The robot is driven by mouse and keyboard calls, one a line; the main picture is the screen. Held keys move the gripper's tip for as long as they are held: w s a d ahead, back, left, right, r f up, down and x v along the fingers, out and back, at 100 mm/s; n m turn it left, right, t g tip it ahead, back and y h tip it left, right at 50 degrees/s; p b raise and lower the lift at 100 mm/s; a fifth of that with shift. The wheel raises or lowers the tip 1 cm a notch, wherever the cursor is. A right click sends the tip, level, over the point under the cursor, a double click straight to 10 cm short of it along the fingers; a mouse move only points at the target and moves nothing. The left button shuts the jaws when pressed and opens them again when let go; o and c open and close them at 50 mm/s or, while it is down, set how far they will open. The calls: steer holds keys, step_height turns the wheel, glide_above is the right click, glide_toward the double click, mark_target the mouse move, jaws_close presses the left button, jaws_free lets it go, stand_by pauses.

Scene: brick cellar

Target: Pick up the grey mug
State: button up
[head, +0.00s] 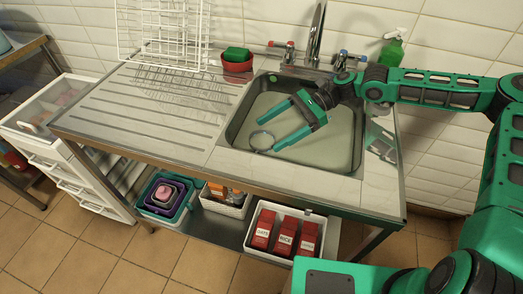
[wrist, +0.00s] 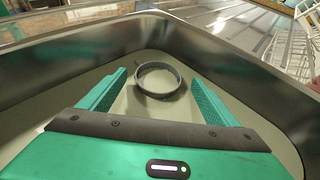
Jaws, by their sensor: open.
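A round grey rim, which looks like the grey mug (head: 261,149), shows in the sink basin near its front left. In the wrist view the mug (wrist: 160,92) shows as a dark grey ring with a pale inside, and its lower part is hard to make out. My gripper (head: 266,136) reaches down into the sink from the back right, and its fingers point at the mug. In the wrist view my gripper (wrist: 158,77) is open and empty. The ring lies ahead, between the lines of the two fingers and around their tips. No finger visibly grips it.
The steel sink walls (head: 238,128) rise close around my gripper. The tap (head: 316,35) stands behind, with a green spray bottle (head: 392,50) to its right. A red pot with a green sponge (head: 237,66) and a white dish rack (head: 165,40) stand left. The drainboard (head: 150,105) is mostly clear.

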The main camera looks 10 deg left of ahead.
mark_target(266, 136)
steer(key=x, duration=0.3)
steer(key=shift+s, duration=0.1)
steer(key=c, duration=1.5)
steer(key=shift+c, duration=0.2)
